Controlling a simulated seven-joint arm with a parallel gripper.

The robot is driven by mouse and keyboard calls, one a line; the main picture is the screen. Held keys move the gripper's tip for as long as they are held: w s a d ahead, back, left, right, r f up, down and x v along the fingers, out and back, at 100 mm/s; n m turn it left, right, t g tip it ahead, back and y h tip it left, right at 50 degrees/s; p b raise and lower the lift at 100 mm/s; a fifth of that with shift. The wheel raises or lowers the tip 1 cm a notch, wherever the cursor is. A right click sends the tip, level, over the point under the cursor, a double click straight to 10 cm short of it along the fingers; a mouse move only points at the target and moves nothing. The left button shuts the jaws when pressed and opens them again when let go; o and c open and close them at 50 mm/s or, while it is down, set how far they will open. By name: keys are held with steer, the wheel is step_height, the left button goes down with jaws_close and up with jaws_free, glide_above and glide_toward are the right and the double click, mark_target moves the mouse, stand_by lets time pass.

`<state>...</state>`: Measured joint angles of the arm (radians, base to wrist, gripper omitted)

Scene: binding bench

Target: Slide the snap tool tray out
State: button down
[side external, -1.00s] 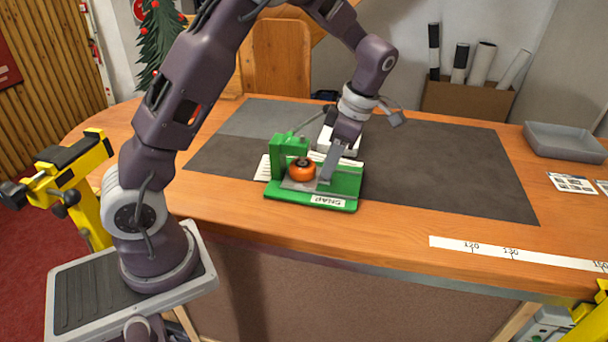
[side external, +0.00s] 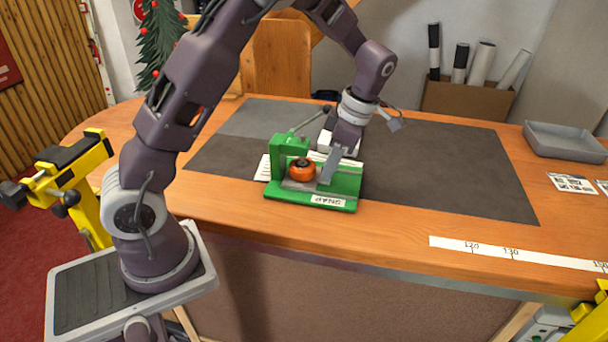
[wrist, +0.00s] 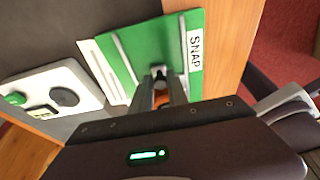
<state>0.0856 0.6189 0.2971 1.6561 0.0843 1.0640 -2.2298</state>
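The snap tool is a green press with a flat green base (side external: 340,202) labelled SNAP, standing on the bench. An orange round part (side external: 302,169) with a dark centre sits under its head. The grey tray (side external: 297,185) lies low on the base, around the orange part. My gripper (side external: 325,181) points down at the tray's right end. In the wrist view its fingers (wrist: 162,84) stand apart with a narrow gap, and a small dark piece (wrist: 159,71) shows at their tips. I see no clear grip on it. The fingers partly hide the tray and orange part.
A white device (side external: 347,140) stands behind the tool, and white paper (side external: 263,168) lies at its left. The dark mat (side external: 440,175) is clear to the right. A grey bin (side external: 565,142) is at the far right. A measuring strip (side external: 500,250) runs along the front edge.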

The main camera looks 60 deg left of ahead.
steer(key=shift+w, duration=0.1)
steer(key=shift+w+d, duration=2.6)
steer(key=c, duration=1.6)
jaws_free()
steer(key=shift+o, duration=0.2)
step_height(320, 180, up, 10)
